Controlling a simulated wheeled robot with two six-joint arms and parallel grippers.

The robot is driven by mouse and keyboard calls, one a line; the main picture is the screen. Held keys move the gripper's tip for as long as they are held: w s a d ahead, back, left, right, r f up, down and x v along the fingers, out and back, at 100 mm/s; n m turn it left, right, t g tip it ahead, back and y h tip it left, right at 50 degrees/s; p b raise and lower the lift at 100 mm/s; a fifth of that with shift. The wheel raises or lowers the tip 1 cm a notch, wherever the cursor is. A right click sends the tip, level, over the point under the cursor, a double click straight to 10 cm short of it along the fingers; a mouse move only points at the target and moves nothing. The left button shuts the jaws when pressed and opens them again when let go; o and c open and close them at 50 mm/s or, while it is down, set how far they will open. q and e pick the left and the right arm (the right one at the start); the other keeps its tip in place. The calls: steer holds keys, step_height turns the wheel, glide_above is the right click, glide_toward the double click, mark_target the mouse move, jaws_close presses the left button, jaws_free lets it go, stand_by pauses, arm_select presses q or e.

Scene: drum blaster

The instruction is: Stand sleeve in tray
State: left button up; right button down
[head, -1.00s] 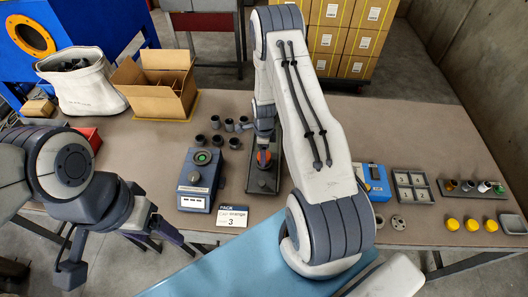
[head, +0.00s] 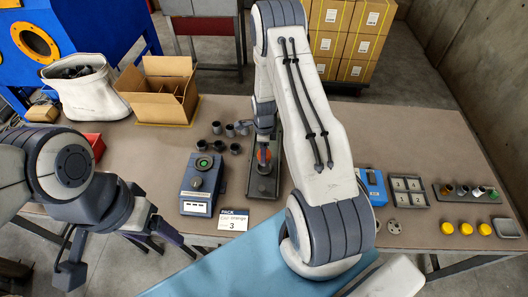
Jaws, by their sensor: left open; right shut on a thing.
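Several small dark grey cup-like sleeves (head: 216,127) stand in a loose group left of my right gripper. My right gripper (head: 264,152) points down over a dark oblong tray-like fixture (head: 262,188). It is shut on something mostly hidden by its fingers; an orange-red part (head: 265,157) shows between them. I cannot tell whether the held thing touches the fixture. A grey compartment tray (head: 408,207) lies on the right of the table. My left gripper (head: 72,270) hangs open and empty at the lower left, off the table's front edge.
A blue-grey device (head: 200,185) and a "PACK" card (head: 233,220) stand left of the fixture. An open cardboard box (head: 155,95) is at the back left. At the right are a blue box (head: 371,186), yellow caps (head: 466,229) and a rack (head: 466,192).

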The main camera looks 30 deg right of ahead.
step_height(320, 180, up, 10)
steer(key=p, duration=0.6)
steer(key=shift+r+p, duration=0.15)
steer(key=shift+p, duration=0.2)
